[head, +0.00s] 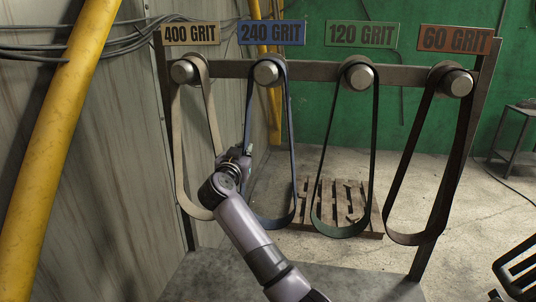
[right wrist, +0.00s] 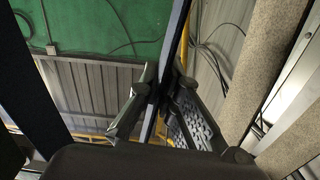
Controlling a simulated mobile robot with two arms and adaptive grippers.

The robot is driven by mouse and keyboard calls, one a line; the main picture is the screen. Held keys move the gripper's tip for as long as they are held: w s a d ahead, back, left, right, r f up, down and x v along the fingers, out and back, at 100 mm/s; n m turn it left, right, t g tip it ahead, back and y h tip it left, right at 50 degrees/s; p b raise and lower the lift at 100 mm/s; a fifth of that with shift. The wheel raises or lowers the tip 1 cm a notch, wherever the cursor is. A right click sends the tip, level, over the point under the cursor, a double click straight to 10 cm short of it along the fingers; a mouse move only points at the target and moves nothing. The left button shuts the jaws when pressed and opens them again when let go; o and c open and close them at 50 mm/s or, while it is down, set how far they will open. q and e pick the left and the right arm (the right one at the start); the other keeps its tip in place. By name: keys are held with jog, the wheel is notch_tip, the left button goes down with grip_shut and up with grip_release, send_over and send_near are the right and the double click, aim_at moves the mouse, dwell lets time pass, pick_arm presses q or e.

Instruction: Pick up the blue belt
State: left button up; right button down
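The blue belt (head: 289,150) hangs as a long loop from the second roller from the left, under the blue 240 GRIT sign (head: 272,32). My right gripper (head: 246,152) is at the left strand of this loop, about halfway down. In the right wrist view the blue belt (right wrist: 179,35) runs edge-on between the two fingers of my right gripper (right wrist: 160,92). The fingers are close together with the strand between them, and they look shut on it. The belt is still looped over its roller (head: 268,73). My left gripper is not in view.
A tan belt (head: 178,150) hangs left of the blue one; a green belt (head: 374,150) and a dark brown belt (head: 408,160) hang to the right, all on one metal rack (head: 315,70). A wooden pallet (head: 340,200) lies behind. A yellow pipe (head: 60,130) stands at left.

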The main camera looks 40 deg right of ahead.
aim_at(245, 137)
jog(key=shift+r, duration=0.15)
jog(key=shift+r, duration=0.6)
notch_tip(245, 137, up, 2)
jog(key=shift+r+b, duration=0.1)
jog(key=shift+b, duration=0.4)
jog(key=b+v, duration=0.3)
jog(key=v, duration=1.5)
jog(key=shift+w, duration=0.1)
jog(key=shift+r+p, duration=0.3)
jog(key=shift+p, duration=0.45)
jog(key=shift+a, duration=0.15)
